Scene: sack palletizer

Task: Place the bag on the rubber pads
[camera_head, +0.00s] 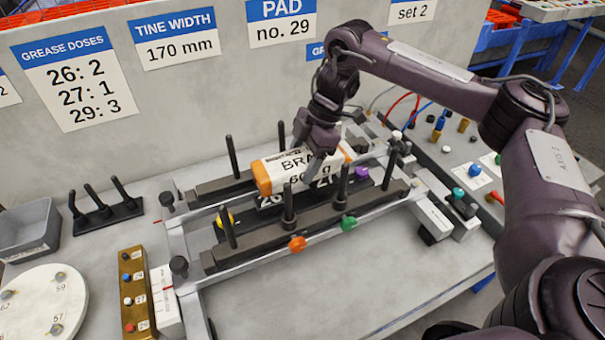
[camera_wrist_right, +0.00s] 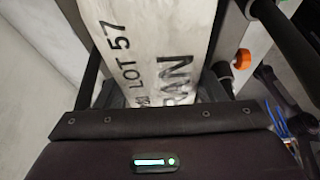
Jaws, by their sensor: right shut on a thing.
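The bag (camera_head: 283,169) is white with orange ends and printed "BRAN". It lies over the middle of the fixture between the dark rails, above number plates that show partly beneath it. My right gripper (camera_head: 316,150) comes down from above and is shut on the bag. In the right wrist view the bag (camera_wrist_right: 150,45) fills the upper middle, with "LOT 57" readable; the fingertips are mostly hidden. Whether the bag rests on the pads or hangs just above them I cannot tell. The rubber pads are not clearly distinguishable under it. My left gripper is not in view.
Upright black posts (camera_head: 232,157) rise from both rails (camera_head: 300,235) around the bag. Orange and green knobs (camera_head: 297,243) sit on the front rail. A grey bin (camera_head: 28,228), a round white disc (camera_head: 40,305) and a brass block (camera_head: 134,290) stand at left. The front table is clear.

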